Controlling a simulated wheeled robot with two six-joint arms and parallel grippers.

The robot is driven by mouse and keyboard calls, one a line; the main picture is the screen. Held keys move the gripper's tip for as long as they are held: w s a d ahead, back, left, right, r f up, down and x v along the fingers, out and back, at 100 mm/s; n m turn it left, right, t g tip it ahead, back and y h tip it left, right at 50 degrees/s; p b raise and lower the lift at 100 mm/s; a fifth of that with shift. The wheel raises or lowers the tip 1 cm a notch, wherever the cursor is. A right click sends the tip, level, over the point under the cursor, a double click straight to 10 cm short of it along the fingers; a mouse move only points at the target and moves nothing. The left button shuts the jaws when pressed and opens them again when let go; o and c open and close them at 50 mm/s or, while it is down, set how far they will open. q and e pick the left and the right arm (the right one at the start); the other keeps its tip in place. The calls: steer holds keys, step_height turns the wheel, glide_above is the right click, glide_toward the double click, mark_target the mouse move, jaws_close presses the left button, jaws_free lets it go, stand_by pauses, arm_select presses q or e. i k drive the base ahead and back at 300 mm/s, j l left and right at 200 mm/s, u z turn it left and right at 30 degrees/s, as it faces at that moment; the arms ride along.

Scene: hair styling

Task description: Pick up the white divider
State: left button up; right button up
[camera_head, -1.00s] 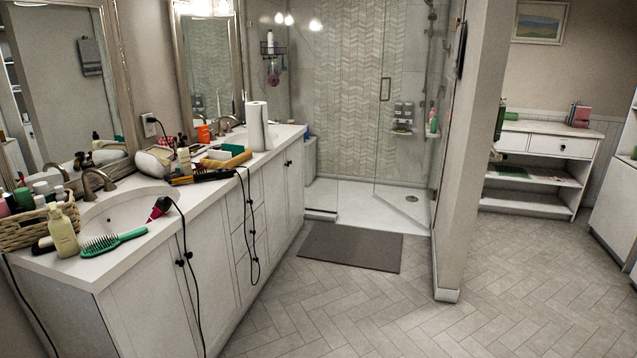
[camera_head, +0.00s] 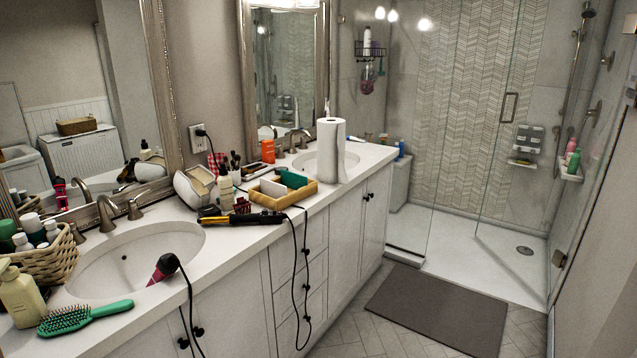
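A small white flat piece (camera_head: 272,188), which looks like the white divider, sits in a yellow-tan tray (camera_head: 297,197) on the vanity counter. A dark green item (camera_head: 293,179) is beside it in the same tray. The piece is small in view, and its lower part is hidden by the tray wall. Neither of my grippers is in view.
A black-and-yellow styling tool (camera_head: 240,219) with a cord lies left of the tray. A paper towel roll (camera_head: 330,150) stands behind right. A hair dryer (camera_head: 164,267), green brush (camera_head: 85,317) and wicker basket (camera_head: 50,262) are near the left sink. The floor by the mat (camera_head: 435,308) is clear.

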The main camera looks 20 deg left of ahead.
mark_target(273, 190)
steer(key=i, duration=0.85)
steer(key=i+l+u, duration=0.15)
steer(key=i, duration=0.7)
